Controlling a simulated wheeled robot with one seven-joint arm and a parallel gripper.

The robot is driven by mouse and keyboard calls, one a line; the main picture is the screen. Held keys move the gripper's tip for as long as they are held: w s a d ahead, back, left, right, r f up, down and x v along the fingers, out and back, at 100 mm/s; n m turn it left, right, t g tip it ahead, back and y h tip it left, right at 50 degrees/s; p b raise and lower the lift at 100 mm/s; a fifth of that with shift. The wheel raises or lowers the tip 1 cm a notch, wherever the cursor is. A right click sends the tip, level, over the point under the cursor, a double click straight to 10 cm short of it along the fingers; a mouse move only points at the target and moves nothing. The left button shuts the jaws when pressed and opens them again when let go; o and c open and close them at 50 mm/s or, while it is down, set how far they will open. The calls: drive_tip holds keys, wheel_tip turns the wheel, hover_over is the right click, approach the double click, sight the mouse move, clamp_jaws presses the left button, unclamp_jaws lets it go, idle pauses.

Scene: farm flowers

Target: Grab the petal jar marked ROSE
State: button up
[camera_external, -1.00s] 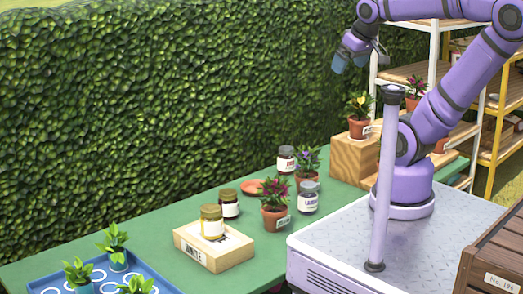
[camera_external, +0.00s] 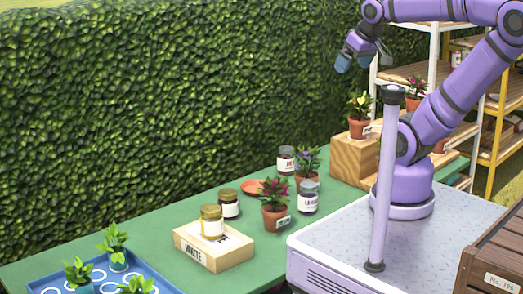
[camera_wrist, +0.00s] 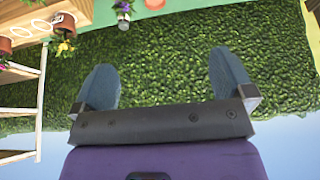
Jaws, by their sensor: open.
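Several petal jars stand on the green table (camera_external: 150,262). The back jar (camera_external: 286,160) has a grey lid and a pale label with reddish letters; I cannot read it surely as ROSE. A jar with a blue-grey lid (camera_external: 308,199) stands nearer, with purplish lettering. A dark-lidded jar (camera_external: 229,205) is further left, its label unreadable. A gold-lidded jar (camera_external: 212,222) stands on a pale wooden block (camera_external: 214,250). My gripper (camera_external: 353,54) is open and empty, high above the table's far end. In the wrist view its fingers (camera_wrist: 165,75) are spread before the hedge.
Potted flowers (camera_external: 275,203) (camera_external: 307,170) stand close to the jars. A terracotta saucer (camera_external: 252,187) lies behind. A wooden box (camera_external: 355,158) bears a yellow-flowered pot (camera_external: 359,115). A blue tray (camera_external: 105,275) holds seedlings. Shelves stand at right, the hedge (camera_external: 150,110) behind.

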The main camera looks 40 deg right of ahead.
drive_tip(key=shift+w+r, duration=0.1)
drive_tip(key=shift+c, duration=0.7)
